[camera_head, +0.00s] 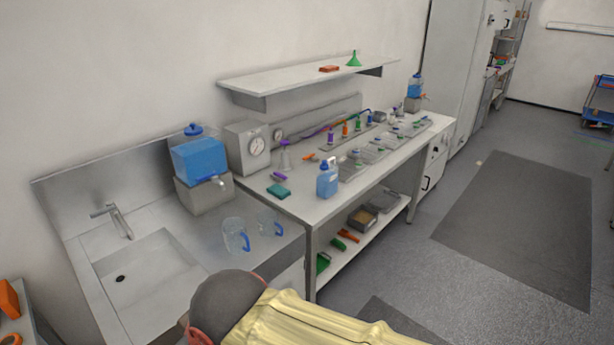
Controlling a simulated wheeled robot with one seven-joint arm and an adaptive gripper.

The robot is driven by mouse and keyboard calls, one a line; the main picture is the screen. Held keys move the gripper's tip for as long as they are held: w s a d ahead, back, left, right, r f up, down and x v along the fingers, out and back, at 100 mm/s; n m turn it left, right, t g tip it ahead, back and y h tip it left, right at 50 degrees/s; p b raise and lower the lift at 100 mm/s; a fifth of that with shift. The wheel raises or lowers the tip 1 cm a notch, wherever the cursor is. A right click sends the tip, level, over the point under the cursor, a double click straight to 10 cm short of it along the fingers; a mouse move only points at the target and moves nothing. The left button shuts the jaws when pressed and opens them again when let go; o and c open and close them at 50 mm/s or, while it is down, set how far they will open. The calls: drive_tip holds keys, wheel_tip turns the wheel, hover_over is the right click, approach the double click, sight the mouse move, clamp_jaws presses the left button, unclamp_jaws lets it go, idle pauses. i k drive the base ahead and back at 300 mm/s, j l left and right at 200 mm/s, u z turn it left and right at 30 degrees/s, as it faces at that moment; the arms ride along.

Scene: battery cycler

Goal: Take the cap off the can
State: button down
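A blue can (200,160) with a tap at its front stands on a grey block at the left, beside the sink. A blue cap (193,129) sits on its top. A smaller, similar blue can (414,88) stands at the far right end of the bench. A blue jug-shaped bottle (327,182) stands at the bench's front edge; its top looks light blue. Which of these the task calls the can is not certain. My gripper is not in view.
Two clear jugs with blue handles (236,236) (269,222) stand below the left can. The steel sink (150,270) is at the left. A wall shelf (300,80) overhangs the bench. Floor at the right is open.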

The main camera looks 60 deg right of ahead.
sight(324, 166)
drive_tip(key=z, duration=2.05)
drive_tip(key=u, duration=0.4)
drive_tip(key=i+l+u, duration=0.85)
drive_tip(key=i+l, duration=0.25)
drive_tip(key=l, duration=0.2)
drive_tip(key=i+l+u, duration=0.1)
drive_tip(key=i+l, duration=0.15)
drive_tip(key=l, duration=0.15)
drive_tip(key=i+l, duration=0.25)
drive_tip(key=l, duration=0.2)
